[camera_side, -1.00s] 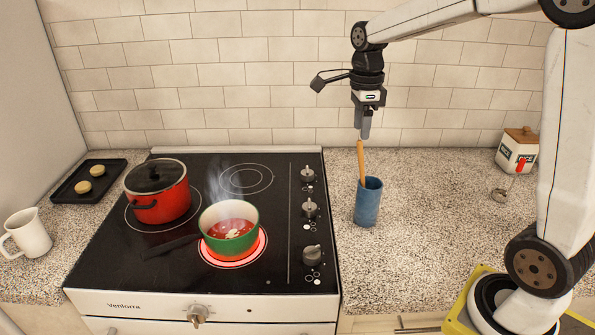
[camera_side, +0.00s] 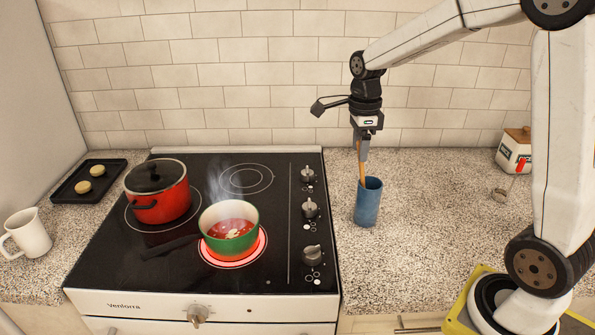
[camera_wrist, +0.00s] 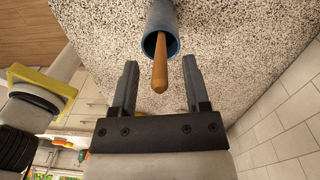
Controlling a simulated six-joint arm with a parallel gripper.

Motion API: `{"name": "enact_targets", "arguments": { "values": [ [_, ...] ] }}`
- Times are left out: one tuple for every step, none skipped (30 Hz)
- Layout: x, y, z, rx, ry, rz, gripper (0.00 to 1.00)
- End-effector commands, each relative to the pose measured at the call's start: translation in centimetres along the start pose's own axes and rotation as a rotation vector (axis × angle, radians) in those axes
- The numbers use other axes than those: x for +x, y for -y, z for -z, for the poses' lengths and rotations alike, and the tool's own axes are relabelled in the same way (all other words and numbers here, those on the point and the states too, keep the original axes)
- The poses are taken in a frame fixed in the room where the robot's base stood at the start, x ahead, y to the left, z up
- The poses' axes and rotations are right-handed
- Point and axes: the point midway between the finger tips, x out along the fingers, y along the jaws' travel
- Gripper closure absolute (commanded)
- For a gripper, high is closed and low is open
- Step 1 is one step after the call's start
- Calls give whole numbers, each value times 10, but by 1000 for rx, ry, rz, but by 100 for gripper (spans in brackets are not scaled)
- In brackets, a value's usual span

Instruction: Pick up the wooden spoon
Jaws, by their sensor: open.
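The wooden spoon (camera_side: 362,168) stands tilted in a blue cup (camera_side: 368,204) on the counter right of the stove, its handle pointing up. Its lower end is hidden inside the cup. My gripper (camera_side: 363,153) is open above the cup, with its fingers at the height of the handle's top. In the wrist view the handle (camera_wrist: 160,72) lies between the two spread fingers of my gripper (camera_wrist: 162,84), with a gap on each side. The blue cup (camera_wrist: 151,43) shows beyond the fingertips.
A green pot (camera_side: 229,236) steams on a glowing burner of the black stove (camera_side: 245,178). A lidded red pot (camera_side: 160,192) stands beside it. A rice jar (camera_side: 515,152) is at the back right. The counter (camera_side: 430,220) around the cup is mostly clear.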

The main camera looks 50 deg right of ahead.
Motion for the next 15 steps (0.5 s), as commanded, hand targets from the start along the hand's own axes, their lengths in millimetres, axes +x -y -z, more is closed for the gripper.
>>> {"name": "enact_targets", "arguments": {
  "values": [
    [7, 0, 1, 0, -1, -2, 40],
    [10, 0, 0, 0, -1, -2, 40],
    [15, 0, 0, 1, -1, -1, 40],
    [18, 0, 0, 1, 0, -1, 40],
    [20, 0, 0, 1, 0, -1, 40],
    [22, 0, 0, 1, 0, 0, 40],
    [24, 0, 0, 1, 0, 1, 40],
    [25, 0, 0, 1, 0, 1, 40],
    [26, 0, 0, 1, 1, 2, 40],
    [26, 0, 0, 1, 1, 2, 40],
    [26, 0, 0, 1, 1, 2, 40],
    [26, 0, 0, 1, 1, 3, 40],
    [26, 0, 0, 1, 1, 3, 40],
    [26, 0, 0, 1, 1, 3, 40],
    [26, 0, 0, 1, 1, 3, 40]
  ]
}}
